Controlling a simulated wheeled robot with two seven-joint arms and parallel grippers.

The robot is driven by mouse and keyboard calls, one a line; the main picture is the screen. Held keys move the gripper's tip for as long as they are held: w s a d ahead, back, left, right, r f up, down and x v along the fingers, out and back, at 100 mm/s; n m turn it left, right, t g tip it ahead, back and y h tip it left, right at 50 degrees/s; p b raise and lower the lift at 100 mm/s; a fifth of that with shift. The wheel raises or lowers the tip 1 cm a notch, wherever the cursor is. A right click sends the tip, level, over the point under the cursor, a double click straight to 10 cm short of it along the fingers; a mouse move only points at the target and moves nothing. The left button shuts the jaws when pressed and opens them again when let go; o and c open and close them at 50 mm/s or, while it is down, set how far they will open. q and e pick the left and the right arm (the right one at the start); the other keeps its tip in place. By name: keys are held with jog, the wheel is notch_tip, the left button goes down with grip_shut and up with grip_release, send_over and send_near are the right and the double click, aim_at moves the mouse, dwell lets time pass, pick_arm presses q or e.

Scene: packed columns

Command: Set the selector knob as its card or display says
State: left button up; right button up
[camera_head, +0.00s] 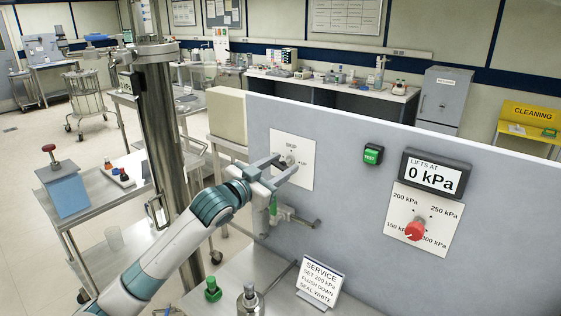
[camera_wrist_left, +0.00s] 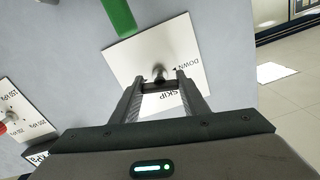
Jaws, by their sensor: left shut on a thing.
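The selector knob (camera_head: 288,160), small and grey, sits on a white plate (camera_head: 298,183) on the grey panel. My left gripper (camera_head: 283,167) is shut on it. In the left wrist view the knob (camera_wrist_left: 158,70) is between the fingertips (camera_wrist_left: 160,80); the plate there reads DOWN and SKIP. The fingers hide part of the plate, and I cannot tell where the knob points. The service card (camera_head: 319,281) reads set 200 kPa, flush down, seal white. A red knob (camera_head: 415,231) has marks from 150 to 300 kPa. The display (camera_head: 436,175) reads "lifts at 0 kPa". My right gripper is not in view.
A green TEST button (camera_head: 373,154) is left of the display. A valve with a green part (camera_head: 281,213) sticks out below the selector plate. A green-topped piece (camera_head: 212,289) and a metal piece (camera_head: 250,298) stand on the bench before the panel.

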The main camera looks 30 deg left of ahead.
pick_arm(q)
jog(key=shift+n+p, duration=0.7)
jog(key=shift+n, duration=0.6)
jog(key=shift+f, duration=0.1)
jog(key=o, duration=1.1)
jog(key=shift+c, duration=0.2)
jog(key=shift+s, duration=0.15)
jog(key=s+a+b, duration=0.1)
jog(key=s+b, duration=0.5)
jog(key=s, duration=1.1)
jog(key=shift+a, duration=0.2)
jog(key=shift+s, duration=0.1)
